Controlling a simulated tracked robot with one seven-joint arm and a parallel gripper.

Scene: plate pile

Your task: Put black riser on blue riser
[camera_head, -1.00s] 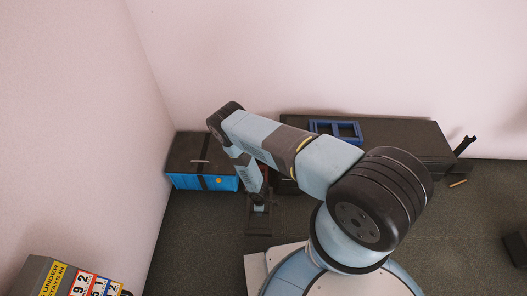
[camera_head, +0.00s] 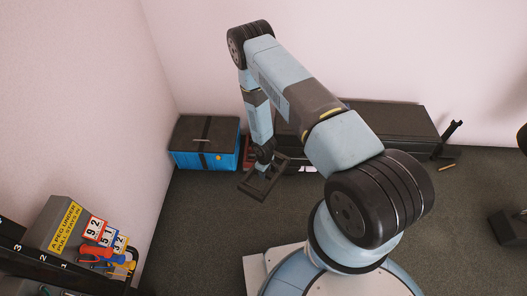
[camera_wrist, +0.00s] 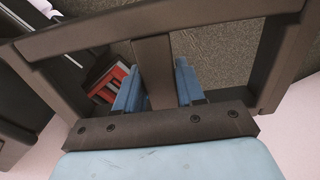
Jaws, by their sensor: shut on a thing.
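The black riser (camera_head: 251,193) is a dark open rectangular frame with a middle bar. My gripper (camera_head: 266,163) is shut on it and holds it, tilted in the picture, above the floor. In the wrist view the blue fingers of my gripper (camera_wrist: 156,82) stand on either side of the middle bar of the black riser (camera_wrist: 153,62), which fills much of the view. The blue riser is hidden in both views now; my arm covers the part of the long dark bench where it showed earlier.
The long dark bench (camera_head: 395,122) stands against the back wall. A blue box with a dark lid (camera_head: 204,159) is in the back left corner. A red item (camera_wrist: 113,83) lies beyond the riser. A grey sign box (camera_head: 58,222) is at lower left. Floor at center left is clear.

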